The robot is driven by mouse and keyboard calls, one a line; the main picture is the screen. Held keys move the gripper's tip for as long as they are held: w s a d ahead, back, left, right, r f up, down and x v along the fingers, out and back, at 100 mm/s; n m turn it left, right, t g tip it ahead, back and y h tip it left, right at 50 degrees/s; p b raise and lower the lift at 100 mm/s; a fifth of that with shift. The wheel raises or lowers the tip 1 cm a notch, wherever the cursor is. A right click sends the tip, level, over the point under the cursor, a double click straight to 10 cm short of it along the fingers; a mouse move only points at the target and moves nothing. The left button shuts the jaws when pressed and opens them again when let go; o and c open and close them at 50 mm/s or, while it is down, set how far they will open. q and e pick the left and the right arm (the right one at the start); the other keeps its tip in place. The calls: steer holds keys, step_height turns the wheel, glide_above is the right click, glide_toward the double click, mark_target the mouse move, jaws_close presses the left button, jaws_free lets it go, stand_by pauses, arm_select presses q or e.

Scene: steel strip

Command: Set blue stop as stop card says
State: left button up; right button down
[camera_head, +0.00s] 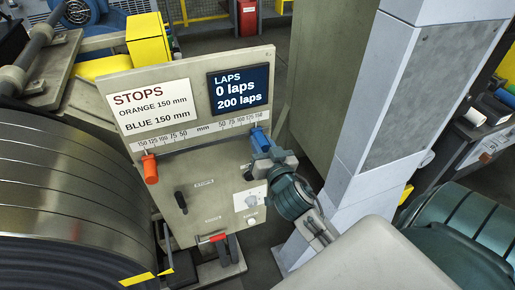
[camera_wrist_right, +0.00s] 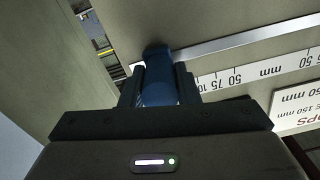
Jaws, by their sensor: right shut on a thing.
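The stop card (camera_head: 155,106) reads "ORANGE 150 mm" and "BLUE 150 mm". The blue stop (camera_head: 259,139) is on the rail below the right end of the mm scale (camera_head: 205,128), around its 150 mark; the exact reading is unclear. My right gripper (camera_head: 265,158) is shut on the blue stop, which also shows between its fingers in the right wrist view (camera_wrist_right: 158,88). There the gripper hides the outer end of the scale. The orange stop (camera_head: 150,169) hangs near the 150 mark at the left end. My left gripper is not in view.
The laps display (camera_head: 239,90) reads "0 laps" and "200 laps". A large steel coil (camera_head: 65,195) fills the left. A grey column (camera_head: 375,110) stands right of the panel.

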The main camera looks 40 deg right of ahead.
steer(key=shift+s+d+r, duration=0.1)
steer(key=shift+d, duration=0.45)
steer(key=shift+a, duration=0.1)
steer(key=c, duration=1.5)
jaws_free()
steer(key=shift+c, duration=0.2)
steer(key=o, duration=0.4)
steer(key=shift+d, duration=0.2)
steer(key=shift+c, duration=0.2)
steer(key=shift+o, duration=0.4)
steer(key=shift+s+d, duration=0.1)
steer(key=shift+d, duration=0.1)
steer(key=shift+s+a+f, duration=0.2)
steer(key=shift+s+a, duration=0.1)
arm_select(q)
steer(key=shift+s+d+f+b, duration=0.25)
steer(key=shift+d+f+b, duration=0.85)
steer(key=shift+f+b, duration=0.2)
arm_select(e)
steer(key=v, duration=1)
steer(key=shift+d, duration=0.25)
